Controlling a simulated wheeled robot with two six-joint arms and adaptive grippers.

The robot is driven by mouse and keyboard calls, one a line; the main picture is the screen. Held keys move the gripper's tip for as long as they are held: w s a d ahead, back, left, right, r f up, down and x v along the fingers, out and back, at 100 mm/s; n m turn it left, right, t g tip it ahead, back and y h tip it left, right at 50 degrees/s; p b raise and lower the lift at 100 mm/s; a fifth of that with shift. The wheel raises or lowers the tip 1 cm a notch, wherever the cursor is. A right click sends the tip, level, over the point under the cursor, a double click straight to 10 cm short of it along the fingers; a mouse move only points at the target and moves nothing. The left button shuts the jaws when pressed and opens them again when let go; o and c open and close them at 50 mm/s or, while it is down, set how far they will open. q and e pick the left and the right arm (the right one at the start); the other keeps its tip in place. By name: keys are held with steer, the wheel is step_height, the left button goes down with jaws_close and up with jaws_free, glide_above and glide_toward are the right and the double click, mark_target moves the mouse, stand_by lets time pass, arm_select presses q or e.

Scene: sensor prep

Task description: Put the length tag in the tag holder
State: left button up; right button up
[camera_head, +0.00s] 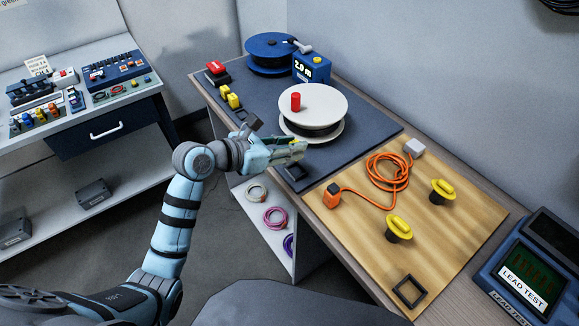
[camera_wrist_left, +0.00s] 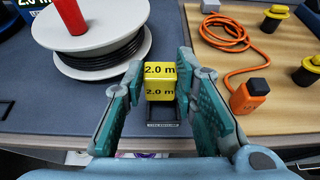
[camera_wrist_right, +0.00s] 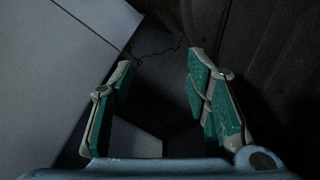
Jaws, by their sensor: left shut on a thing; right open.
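My left gripper (camera_head: 298,150) is shut on a yellow length tag (camera_wrist_left: 160,82) marked "2.0 m", seen between the fingers in the left wrist view. In the head view the fingers mostly hide the tag. A dark square frame, which looks like the tag holder (camera_head: 295,172), lies on the grey mat's front edge, just below the gripper. In the left wrist view the tag partly covers this holder (camera_wrist_left: 165,110); I cannot tell the gap between them. My right gripper (camera_wrist_right: 160,75) is open and empty, away from the bench.
A white-topped cable reel (camera_head: 325,100) with a red knob stands just behind the gripper. Yellow tags (camera_head: 233,100), a red block (camera_head: 216,72) and a blue "2.0 m" box (camera_head: 312,68) are on the mat (camera_head: 365,135). An orange cable (camera_head: 385,178) lies on the wooden board (camera_head: 350,235).

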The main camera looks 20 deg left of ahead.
mark_target(290, 173)
arm_select(q)
steer(key=f, duration=0.2)
steer(key=f+b, duration=0.1)
steer(key=f, duration=0.2)
steer(key=shift+s+d+f, duration=0.15)
steer(key=shift+d+f, duration=0.05)
steer(key=shift+f, duration=0.1)
arm_select(e)
steer(key=shift+s+f, duration=0.7)
steer(key=shift+s, duration=0.05)
arm_select(q)
steer(key=shift+f, duration=0.15)
arm_select(e)
steer(key=shift+a+f, duration=0.1)
steer(key=shift+f, duration=0.05)
arm_select(q)
steer(key=o, duration=0.9)
steer(key=shift+o, duration=0.2)
arm_select(e)
steer(key=shift+w, duration=0.1)
arm_select(q)
steer(key=shift+r, duration=0.25)
steer(key=p+v, duration=0.1)
steer(key=v, duration=1.1)
arm_select(e)
steer(key=shift+r, duration=0.7)
